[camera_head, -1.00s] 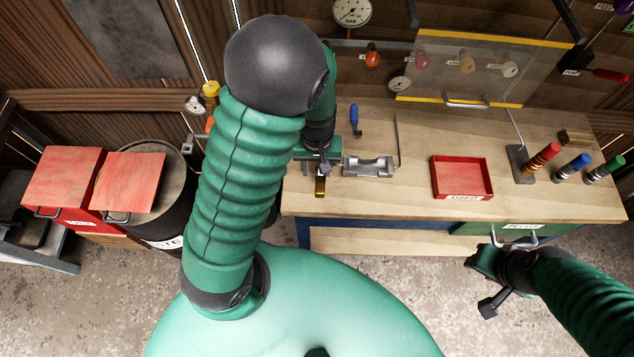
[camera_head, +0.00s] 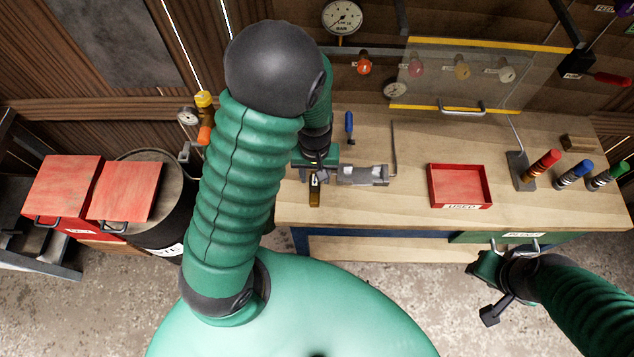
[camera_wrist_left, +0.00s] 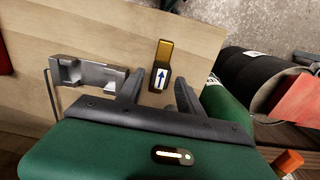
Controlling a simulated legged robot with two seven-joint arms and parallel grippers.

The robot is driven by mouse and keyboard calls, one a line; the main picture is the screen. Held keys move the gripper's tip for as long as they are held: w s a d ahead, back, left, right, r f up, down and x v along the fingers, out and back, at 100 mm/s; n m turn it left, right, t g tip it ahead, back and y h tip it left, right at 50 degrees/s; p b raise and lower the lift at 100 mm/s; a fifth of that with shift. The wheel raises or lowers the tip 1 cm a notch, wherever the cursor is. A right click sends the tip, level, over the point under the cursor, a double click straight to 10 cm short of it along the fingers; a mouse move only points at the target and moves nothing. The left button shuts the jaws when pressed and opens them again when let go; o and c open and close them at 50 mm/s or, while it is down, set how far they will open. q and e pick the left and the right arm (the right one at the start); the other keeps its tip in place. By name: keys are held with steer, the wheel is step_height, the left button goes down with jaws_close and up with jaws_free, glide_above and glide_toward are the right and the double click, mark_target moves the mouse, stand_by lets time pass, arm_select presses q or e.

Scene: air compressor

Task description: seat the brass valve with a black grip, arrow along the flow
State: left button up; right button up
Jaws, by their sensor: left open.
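The valve (camera_head: 315,191) shows brass at one end and black at the other, with a white label. In the left wrist view, the valve (camera_wrist_left: 162,67) has a blue arrow on that label, pointing toward the brass end. It stays near the bench's front left edge. My left gripper (camera_wrist_left: 158,92) is open above the valve, with the black end seen between its fingers; I cannot tell whether they touch. In the head view my left gripper (camera_head: 317,165) is partly hidden by my arm. My right gripper (camera_head: 487,268) hangs in front of the bench; its jaws are unclear.
A grey metal cradle (camera_head: 364,176) lies right of the valve, with a thin bent rod (camera_head: 393,150) behind it. A red tray (camera_head: 434,190) sits mid-bench. Coloured handles stand at the right. A clear yellow-edged panel (camera_head: 480,90) is at the back. Bench between cradle and tray is clear.

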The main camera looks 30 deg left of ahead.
mark_target(313, 179)
arm_select(q)
steer(key=shift+s+a+r+p, duration=0.15)
steer(key=shift+r+p, duration=0.2)
steer(key=shift+r, duration=0.55)
steer(key=shift+s+a+r, duration=0.1)
steer(key=shift+s+a, duration=0.05)
steer(key=shift+a, duration=0.25)
steer(key=shift+a+f, duration=0.25)
steer(key=shift+f, duration=0.1)
steer(key=shift+w+d+f+b, duration=0.2)
steer(key=shift+f+b, duration=0.25)
steer(key=shift+d+f+b, duration=0.45)
steer(key=shift+f+b, duration=0.25)
steer(key=shift+f, duration=0.1)
steer(key=shift+f+b, duration=0.45)
steer(key=shift+f, duration=0.2)
steer(key=shift+w+a+f+b, duration=0.1)
steer(key=shift+a+f+b, duration=0.1)
steer(key=shift+f+b, duration=0.35)
arm_select(e)
steer(key=shift+s+a+f, duration=0.1)
steer(key=shift+a+f, duration=0.2)
steer(key=shift+f, duration=0.2)
steer(key=shift+a+f, duration=0.25)
steer(key=shift+f, duration=0.25)
